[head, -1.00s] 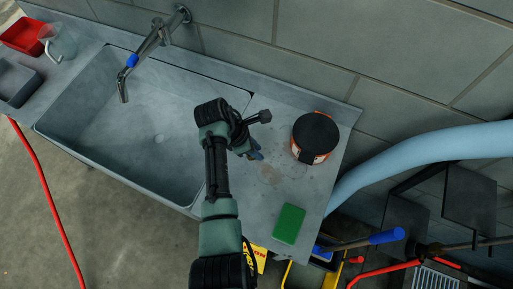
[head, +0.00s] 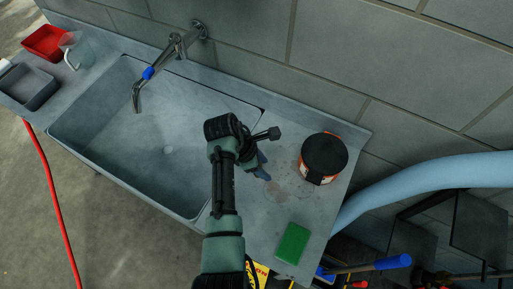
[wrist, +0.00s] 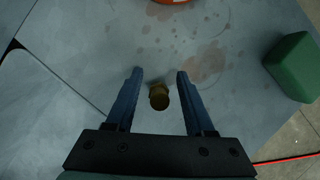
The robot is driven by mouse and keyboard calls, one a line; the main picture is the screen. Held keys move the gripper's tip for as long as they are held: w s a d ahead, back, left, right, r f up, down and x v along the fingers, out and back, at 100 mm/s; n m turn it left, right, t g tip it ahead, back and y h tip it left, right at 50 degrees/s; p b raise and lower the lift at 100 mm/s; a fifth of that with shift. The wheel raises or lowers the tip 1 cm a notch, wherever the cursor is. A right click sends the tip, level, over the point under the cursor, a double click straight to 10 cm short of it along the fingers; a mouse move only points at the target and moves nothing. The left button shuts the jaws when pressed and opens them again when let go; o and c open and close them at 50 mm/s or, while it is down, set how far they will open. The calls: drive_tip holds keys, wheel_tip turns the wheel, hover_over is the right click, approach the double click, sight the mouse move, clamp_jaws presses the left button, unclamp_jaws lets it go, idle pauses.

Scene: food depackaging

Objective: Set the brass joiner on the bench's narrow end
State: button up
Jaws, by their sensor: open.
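The brass joiner (wrist: 159,97) is a small round dull-gold piece in the wrist view. It appears upright on the grey metal bench top (wrist: 105,40), between the two blue fingers of my gripper (wrist: 159,74). The fingers are open, with a visible gap on each side of the joiner. In the head view my gripper (head: 263,172) is over the bench surface (head: 320,205) right of the sink; the joiner is hidden there by my arm.
A black-lidded orange tin (head: 324,157) stands behind and right of my gripper. A green sponge (head: 293,243) lies near the front right edge. The sink basin (head: 150,140) is to the left. A pale blue hose (head: 430,180) runs past the bench's right end.

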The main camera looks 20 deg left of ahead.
drive_tip(key=v, duration=1.1)
drive_tip(key=w+r+m+t+y, duration=0.4)
drive_tip(key=w+r+m+t, duration=0.25)
drive_tip(key=w+r, duration=0.6)
drive_tip(key=w+d+r+m+t+y, duration=0.1)
drive_tip(key=d+r+m+t, duration=0.15)
drive_tip(key=r, duration=0.65)
drive_tip(key=w+d+r+m+t, duration=0.1)
drive_tip(key=d+r+m+t, duration=0.2)
drive_tip(key=r, duration=0.5)
drive_tip(key=s+d+r+m+t, duration=0.2)
drive_tip(key=r+m+t, duration=0.1)
drive_tip(key=r, duration=0.5)
drive_tip(key=s+d+r+m+t, duration=0.2)
drive_tip(key=d+r+m, duration=0.1)
drive_tip(key=r, duration=0.5)
drive_tip(key=s+d+r+m+t, duration=0.3)
drive_tip(key=s+r+t, duration=0.1)
drive_tip(key=s+r, duration=0.2)
drive_tip(key=s+d+r+m+t+h, duration=0.1)
drive_tip(key=s+d+r+m+t, duration=0.2)
drive_tip(key=s+r, duration=0.4)
wheel_tip(320, 180, up, 3)
drive_tip(key=shift+s+d+f+m+t, duration=0.15)
drive_tip(key=shift+s+d+m+t, duration=0.15)
drive_tip(key=shift+m+t, duration=0.15)
